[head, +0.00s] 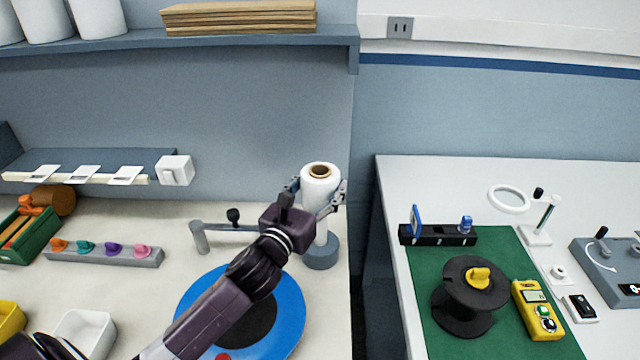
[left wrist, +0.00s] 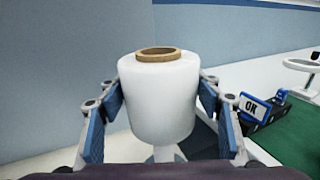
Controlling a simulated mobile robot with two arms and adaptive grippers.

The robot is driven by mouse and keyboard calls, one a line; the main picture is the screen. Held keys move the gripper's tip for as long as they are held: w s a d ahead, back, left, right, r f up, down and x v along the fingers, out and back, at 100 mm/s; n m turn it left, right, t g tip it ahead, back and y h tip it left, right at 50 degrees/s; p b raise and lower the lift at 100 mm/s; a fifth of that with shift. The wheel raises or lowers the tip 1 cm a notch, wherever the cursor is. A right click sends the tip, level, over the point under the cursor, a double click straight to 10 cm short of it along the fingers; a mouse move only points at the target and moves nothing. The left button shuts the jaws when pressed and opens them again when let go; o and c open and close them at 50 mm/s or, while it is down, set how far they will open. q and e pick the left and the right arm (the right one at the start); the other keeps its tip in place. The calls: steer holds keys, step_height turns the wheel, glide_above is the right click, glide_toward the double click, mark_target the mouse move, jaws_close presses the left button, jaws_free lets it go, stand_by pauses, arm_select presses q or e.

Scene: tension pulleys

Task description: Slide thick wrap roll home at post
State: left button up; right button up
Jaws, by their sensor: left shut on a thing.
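The thick wrap roll (head: 320,190) is white with a brown cardboard core and stands upright. My left gripper (head: 317,199) is shut on the roll, one finger on each side; the roll fills the middle of the left wrist view (left wrist: 158,100). Below it is the post's blue-grey round base (head: 321,254), with a narrower white part between the roll and the base. The post's top does not show in the core opening. I cannot tell how far the post reaches into the roll. My right gripper is not in view.
A blue round disc (head: 285,310) lies under my left arm. A grey bar with a black knob (head: 233,216) stands left of the gripper. A gap separates this bench from the right table, with its green mat (head: 425,270) and black spool (head: 468,300). A shelf (head: 250,38) runs above.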

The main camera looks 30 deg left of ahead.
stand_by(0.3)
arm_select(q)
steer(key=shift+p, duration=0.55)
stand_by(0.6)
steer(key=shift+f, duration=0.2)
steer(key=shift+f+b, duration=0.9)
steer(key=shift+f, duration=0.4)
stand_by(0.5)
steer(key=shift+f, duration=0.15)
steer(key=shift+f+b, duration=0.7)
steer(key=shift+f, duration=0.65)
stand_by(0.5)
steer(key=shift+f, duration=0.1)
